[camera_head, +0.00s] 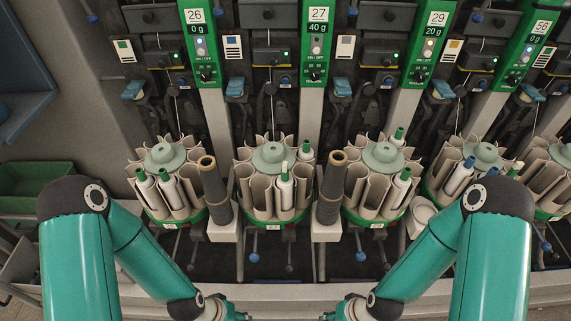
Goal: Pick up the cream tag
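Several small light cards hang on the dark machine front between the green numbered panels. The card between panels 27 and 29 looks plain and pale, and may be the cream tag (345,46); it is too small to be certain.
Round carousels with cream pockets (274,190) stand in a row, holding several bobbins with green or blue tops. Two dark upright tubes (213,190) (331,187) stand between them. A green bin (35,182) is at the left. A pale ledge (280,292) runs along the front.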

